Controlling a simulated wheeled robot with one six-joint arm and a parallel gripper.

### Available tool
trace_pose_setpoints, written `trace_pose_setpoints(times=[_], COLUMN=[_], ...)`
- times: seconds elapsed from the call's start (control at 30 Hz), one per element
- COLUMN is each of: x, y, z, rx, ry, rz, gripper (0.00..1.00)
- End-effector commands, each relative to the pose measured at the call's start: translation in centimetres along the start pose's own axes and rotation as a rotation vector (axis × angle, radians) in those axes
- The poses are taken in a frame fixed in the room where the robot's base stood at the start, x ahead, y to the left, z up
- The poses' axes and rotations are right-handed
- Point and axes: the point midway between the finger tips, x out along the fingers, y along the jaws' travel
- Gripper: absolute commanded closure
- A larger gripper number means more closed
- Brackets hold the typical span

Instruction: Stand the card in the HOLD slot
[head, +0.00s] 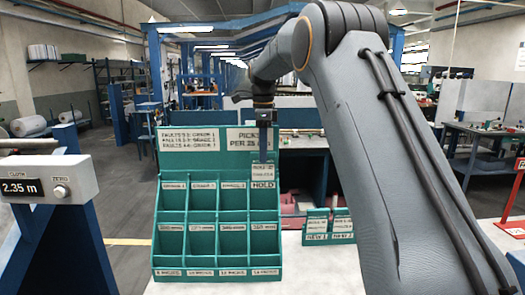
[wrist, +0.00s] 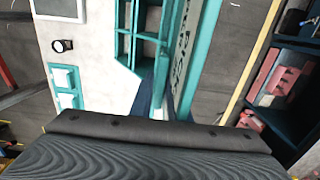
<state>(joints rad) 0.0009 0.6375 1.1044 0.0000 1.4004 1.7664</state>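A green rack (head: 217,240) with labelled compartments stands on the pale table in the head view. The HOLD label (head: 263,185) is at its upper right. A small pale card with printed lines (head: 262,171) shows upright just above that label. I cannot tell how far it sits inside the slot. My gripper (head: 264,150) hangs down in front of the rack's back board, directly above the card. Its fingertips are too small and dark to read, and contact with the card is unclear.
Small green labelled trays (head: 316,226) stand right of the rack. A display unit reading 2.35 m (head: 40,185) is at the left. The table (head: 310,270) is bare in front of the trays. A shelf with red items (wrist: 275,80) is at the right in the wrist view.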

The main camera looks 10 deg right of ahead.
Motion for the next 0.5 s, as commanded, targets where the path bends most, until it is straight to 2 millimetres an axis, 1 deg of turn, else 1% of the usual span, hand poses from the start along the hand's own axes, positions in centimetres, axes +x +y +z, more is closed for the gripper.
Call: trace_pose_setpoints(times=[0.03,0.1,0.37,0.5], x=[-0.10,-0.11,-0.15,-1.02], y=[-0.01,-0.01,-0.02,-0.10], z=[0.00,0.00,0.01,0.02], rx=[0.000,0.000,0.000,0.000], ry=[0.000,0.000,0.000,0.000], rz=[-0.001,-0.001,-0.001,-0.002], gripper=[0.75,0.67,0.67,0.67])
